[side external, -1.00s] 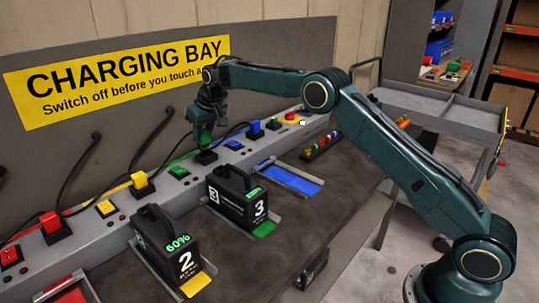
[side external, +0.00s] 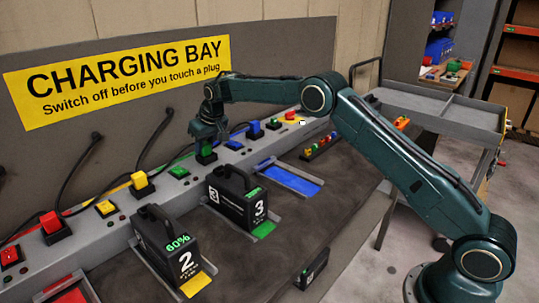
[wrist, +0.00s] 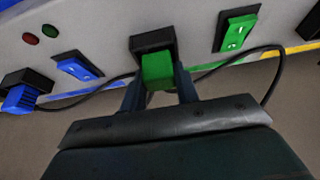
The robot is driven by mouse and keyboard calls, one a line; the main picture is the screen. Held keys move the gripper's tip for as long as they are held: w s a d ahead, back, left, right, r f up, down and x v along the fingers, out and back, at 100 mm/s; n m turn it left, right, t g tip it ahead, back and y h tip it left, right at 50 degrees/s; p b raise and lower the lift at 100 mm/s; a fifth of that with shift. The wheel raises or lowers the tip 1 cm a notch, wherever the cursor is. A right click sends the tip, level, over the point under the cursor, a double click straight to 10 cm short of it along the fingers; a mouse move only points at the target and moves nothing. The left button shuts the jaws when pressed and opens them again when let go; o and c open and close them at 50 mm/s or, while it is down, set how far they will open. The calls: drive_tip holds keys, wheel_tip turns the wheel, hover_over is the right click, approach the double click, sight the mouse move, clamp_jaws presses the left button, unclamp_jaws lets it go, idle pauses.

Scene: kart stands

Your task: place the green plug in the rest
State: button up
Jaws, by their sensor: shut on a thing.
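The green plug (side external: 206,149) is between the fingers of my gripper (side external: 208,139) on the sloping socket rail. In the wrist view the green plug (wrist: 157,72) sits between the two fingers of my gripper (wrist: 160,88), which is shut on it. The black rest (side external: 206,159) is directly under the plug in the side view. The rest also shows in the wrist view (wrist: 151,42), and the plug's far end meets its opening. The fingers hide part of the plug, and I cannot tell how deep it sits.
A green switch (wrist: 236,32) and a blue switch (wrist: 78,67) flank the rest. A blue plug (wrist: 20,98) is further left in the wrist view. Black battery 3 (side external: 238,200) and battery 2 (side external: 177,250) stand on the bench. The blue bay (side external: 289,180) is empty.

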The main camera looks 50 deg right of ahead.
drive_tip(key=shift+f, duration=0.15)
drive_tip(key=o, duration=1)
drive_tip(key=v, duration=1.2)
drive_tip(key=shift+r, duration=0.2)
